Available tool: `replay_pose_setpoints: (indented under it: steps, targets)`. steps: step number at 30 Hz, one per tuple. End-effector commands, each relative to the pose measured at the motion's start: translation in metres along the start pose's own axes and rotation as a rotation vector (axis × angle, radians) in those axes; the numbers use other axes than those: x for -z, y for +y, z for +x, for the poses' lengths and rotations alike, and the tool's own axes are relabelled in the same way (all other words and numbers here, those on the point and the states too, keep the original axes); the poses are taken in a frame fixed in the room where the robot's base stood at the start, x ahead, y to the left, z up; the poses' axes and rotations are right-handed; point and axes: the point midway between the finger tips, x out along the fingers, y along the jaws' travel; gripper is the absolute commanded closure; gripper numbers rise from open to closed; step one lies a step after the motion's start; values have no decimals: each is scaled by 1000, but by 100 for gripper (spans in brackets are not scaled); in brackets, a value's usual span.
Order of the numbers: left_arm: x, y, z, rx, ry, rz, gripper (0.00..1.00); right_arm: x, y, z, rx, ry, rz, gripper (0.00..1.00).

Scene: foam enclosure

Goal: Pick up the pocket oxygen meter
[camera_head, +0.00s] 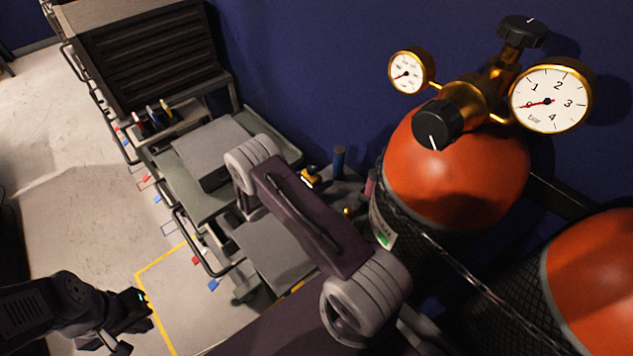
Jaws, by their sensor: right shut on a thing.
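A small yellow-and-black thing (309,178) shows just past the edge of my right arm's link in the middle of the head view. It may be the pocket oxygen meter, but it is too small and too covered to be sure. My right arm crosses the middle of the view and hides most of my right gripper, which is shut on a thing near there. My left gripper (136,312) hangs low at the left, over the floor and well away from that thing. I cannot make out the gap between its fingers.
A red gas cylinder (455,180) with a brass regulator and two gauges stands at the right, with another cylinder (600,285) beside it. A chain (470,275) runs across them.

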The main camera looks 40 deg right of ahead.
Motion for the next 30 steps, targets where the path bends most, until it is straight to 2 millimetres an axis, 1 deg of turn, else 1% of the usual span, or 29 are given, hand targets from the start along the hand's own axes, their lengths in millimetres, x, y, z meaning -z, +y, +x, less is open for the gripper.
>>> replay_pose_setpoints:
  steps: [5, 15, 18, 23, 30]
  targets:
    - [0, 0, 2, 0, 0, 0, 100, -33, 1, -10, -1, -2, 5, 99]
    - [0, 0, 4, 0, 0, 0, 100, -82, -78, -7, 3, -2, 0, 99]
    - [-1, 0, 5, 0, 0, 0, 100, -93, -96, -6, 2, -2, 1, 99]
    - [-1, 0, 6, 0, 0, 0, 100, -103, -111, -6, 1, -2, 1, 99]
    - [-1, 0, 6, 0, 0, 0, 100, -105, -114, -6, 0, -2, 1, 99]
